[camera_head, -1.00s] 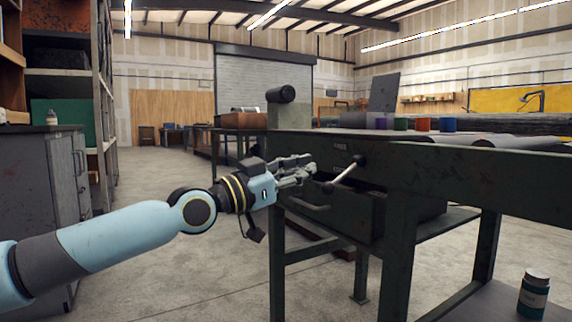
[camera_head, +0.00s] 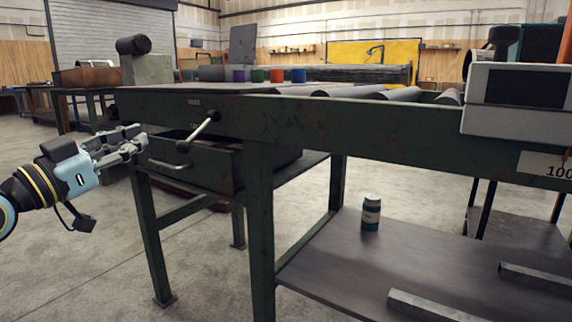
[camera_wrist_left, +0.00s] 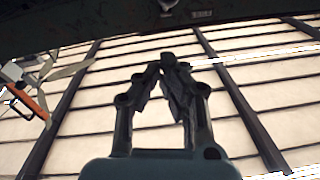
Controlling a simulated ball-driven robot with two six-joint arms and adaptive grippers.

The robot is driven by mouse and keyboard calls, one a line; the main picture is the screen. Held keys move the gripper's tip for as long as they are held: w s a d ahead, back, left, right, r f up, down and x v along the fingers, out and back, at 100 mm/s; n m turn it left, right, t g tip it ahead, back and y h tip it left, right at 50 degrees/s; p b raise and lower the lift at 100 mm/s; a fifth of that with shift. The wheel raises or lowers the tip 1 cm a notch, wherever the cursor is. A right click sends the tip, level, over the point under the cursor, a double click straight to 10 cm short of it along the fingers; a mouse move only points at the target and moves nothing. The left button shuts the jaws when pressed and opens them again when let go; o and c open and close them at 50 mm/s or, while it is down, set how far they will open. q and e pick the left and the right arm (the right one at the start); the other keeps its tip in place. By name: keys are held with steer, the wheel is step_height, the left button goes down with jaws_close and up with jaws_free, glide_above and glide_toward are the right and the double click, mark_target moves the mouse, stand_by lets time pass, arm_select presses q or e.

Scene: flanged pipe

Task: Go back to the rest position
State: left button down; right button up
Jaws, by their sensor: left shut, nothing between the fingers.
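My left gripper (camera_head: 140,137) is at the left of the head view, its fingers together with nothing between them. In the picture it lies just left of the partly open drawer (camera_head: 196,166) of the dark green bench (camera_head: 330,130); whether it touches the bench is not clear. In the left wrist view the same gripper (camera_wrist_left: 168,62) points up the picture with its fingertips meeting, against the pale ceiling. My right gripper is not in view.
A lever (camera_head: 198,131) sticks out above the drawer. A dark cylinder (camera_head: 133,44) lies on a grey block (camera_head: 147,69). Several coloured cups stand on the bench top. A jar (camera_head: 371,212) stands on the lower shelf (camera_head: 335,270). The floor at left is clear.

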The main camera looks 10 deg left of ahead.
arm_select(q)
steer(key=s+d+f+n+g+y, duration=0.1)
steer(key=s+d+f+g+y, duration=0.2)
steer(key=s+f, duration=0.75)
steer(key=s+d+f+n+g, duration=0.2)
steer(key=s+f+g, duration=0.3)
steer(key=f, duration=1)
steer(key=s+d+f+n+g+y, duration=0.1)
steer(key=s+d+f+g+y, duration=0.15)
steer(key=s+f, duration=0.75)
steer(key=s+a+f+g+p, duration=0.1)
steer(key=s+f+p, duration=0.3)
steer(key=s, duration=0.5)
steer(key=s+a+f+n+g+y+p, duration=0.1)
steer(key=s+f+g+p, duration=0.3)
steer(key=s+p, duration=0.3)
steer(key=s+a+f+g+y+p, duration=0.1)
steer(key=s+f+g+p, duration=0.2)
steer(key=s, duration=1)
step_height(320, 180, down, 3)
steer(key=p, duration=0.3)
steer(key=shift+a, duration=0.2)
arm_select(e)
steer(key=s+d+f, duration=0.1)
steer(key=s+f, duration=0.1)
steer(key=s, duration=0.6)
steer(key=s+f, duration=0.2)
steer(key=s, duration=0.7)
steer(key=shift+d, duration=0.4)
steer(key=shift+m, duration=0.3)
